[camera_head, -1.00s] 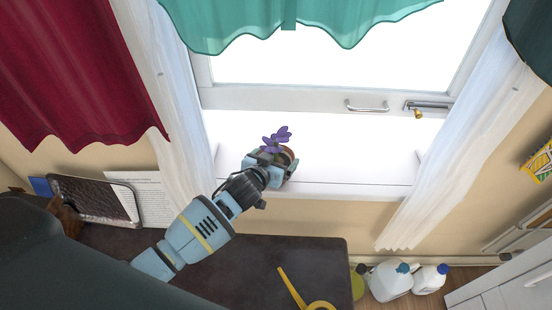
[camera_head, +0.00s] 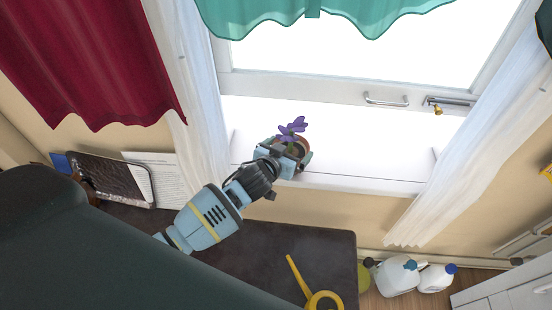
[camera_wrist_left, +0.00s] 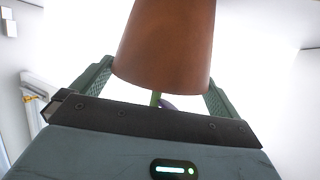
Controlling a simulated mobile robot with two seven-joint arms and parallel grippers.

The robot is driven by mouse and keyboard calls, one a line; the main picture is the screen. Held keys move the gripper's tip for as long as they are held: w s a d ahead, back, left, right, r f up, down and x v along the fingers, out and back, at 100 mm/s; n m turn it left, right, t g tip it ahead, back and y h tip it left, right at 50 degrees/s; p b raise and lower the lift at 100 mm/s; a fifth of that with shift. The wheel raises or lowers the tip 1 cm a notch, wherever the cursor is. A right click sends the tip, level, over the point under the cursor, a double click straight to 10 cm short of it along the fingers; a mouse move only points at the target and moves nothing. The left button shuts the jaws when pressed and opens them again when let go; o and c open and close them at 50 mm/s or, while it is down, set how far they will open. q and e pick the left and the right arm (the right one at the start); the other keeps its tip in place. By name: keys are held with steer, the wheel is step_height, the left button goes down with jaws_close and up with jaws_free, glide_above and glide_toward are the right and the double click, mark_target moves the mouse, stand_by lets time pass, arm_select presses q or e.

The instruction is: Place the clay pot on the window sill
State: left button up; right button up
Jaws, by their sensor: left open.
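The clay pot (camera_head: 303,145) is reddish brown and holds a purple flower. It stands at the left front part of the white window sill (camera_head: 375,150), mostly hidden by my gripper in the head view. In the left wrist view the pot (camera_wrist_left: 165,45) appears large, between the two green fingers. My left gripper (camera_head: 291,154) is open around the pot. My right gripper is not in view.
White curtains (camera_head: 445,165) hang at both sides of the sill. A dark table (camera_head: 265,250) below holds a yellow object (camera_head: 322,298). Jugs (camera_head: 397,277) stand on the floor at right. The sill right of the pot is clear.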

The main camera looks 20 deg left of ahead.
arm_select(q)
steer(key=p+v, duration=0.1)
steer(key=v, duration=0.9)
steer(key=shift+s, duration=0.25)
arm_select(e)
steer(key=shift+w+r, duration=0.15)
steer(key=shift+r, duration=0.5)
arm_select(q)
steer(key=shift+r, duration=0.1)
steer(key=s+f+g, duration=0.2)
steer(key=s+f, duration=0.4)
steer(key=s, duration=0.7)
steer(key=s+f+g, duration=0.2)
steer(key=s+f, duration=0.3)
steer(key=s, duration=0.7)
steer(key=s+f+g, duration=0.2)
steer(key=s+f, duration=0.4)
steer(key=s, duration=0.7)
steer(key=shift+s+f, duration=0.3)
steer(key=shift+s, duration=0.05)
steer(key=shift+d, duration=0.1)
